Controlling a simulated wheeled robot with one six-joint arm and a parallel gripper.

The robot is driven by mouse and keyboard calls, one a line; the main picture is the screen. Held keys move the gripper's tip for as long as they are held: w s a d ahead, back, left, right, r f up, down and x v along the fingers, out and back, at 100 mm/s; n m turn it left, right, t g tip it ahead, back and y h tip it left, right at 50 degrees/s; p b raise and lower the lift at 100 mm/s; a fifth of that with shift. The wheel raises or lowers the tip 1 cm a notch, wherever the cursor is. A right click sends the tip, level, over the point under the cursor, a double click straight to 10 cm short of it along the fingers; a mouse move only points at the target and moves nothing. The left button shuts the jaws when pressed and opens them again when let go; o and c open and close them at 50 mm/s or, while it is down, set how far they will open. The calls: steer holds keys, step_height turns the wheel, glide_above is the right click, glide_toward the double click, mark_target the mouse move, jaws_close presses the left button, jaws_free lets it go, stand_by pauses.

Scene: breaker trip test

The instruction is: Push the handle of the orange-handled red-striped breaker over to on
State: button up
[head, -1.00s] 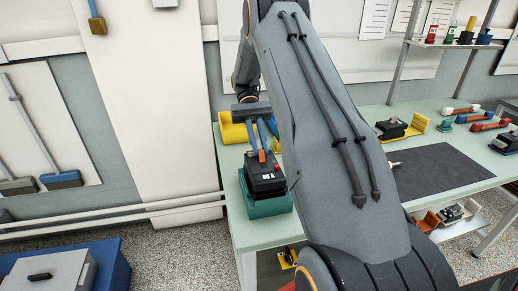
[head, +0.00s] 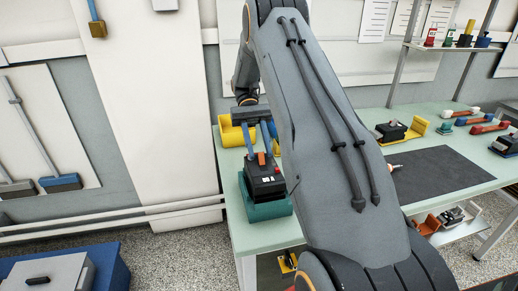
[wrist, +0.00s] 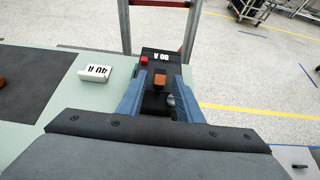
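The breaker (head: 264,180) has a black body, an orange handle (head: 262,158) and a red button on its right side. It sits on a teal base (head: 268,210) at the near left of the bench. In the wrist view the breaker (wrist: 155,58) bears a white label, and its orange handle (wrist: 160,80) stands between my fingers. I cannot make out a red stripe. My gripper (head: 262,147) is open above the breaker. Its blue fingers are on either side of the handle, with gaps showing in the wrist view.
A yellow bin (head: 232,134) stands behind the breaker. My arm hides the middle of the bench.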

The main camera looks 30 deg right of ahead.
steer(key=shift+r, duration=0.45)
step_height(320, 180, up, 5)
steer(key=shift+s+f+p, duration=0.1)
steer(key=shift+f+p, duration=0.1)
steer(key=shift+p, duration=1.05)
step_height(320, 180, up, 4)
steer(key=p, duration=0.9)
steer(key=shift+r, duration=0.1)
steer(key=s+a+f+n+t+h+b, duration=0.3)
steer(key=s+a+f+t+b, duration=0.7)
steer(key=s+a+t, duration=0.3)
steer(key=shift+s+a+f+b, duration=0.35)
steer(key=shift+s+a+f, duration=0.1)
steer(key=shift+a, duration=0.45)
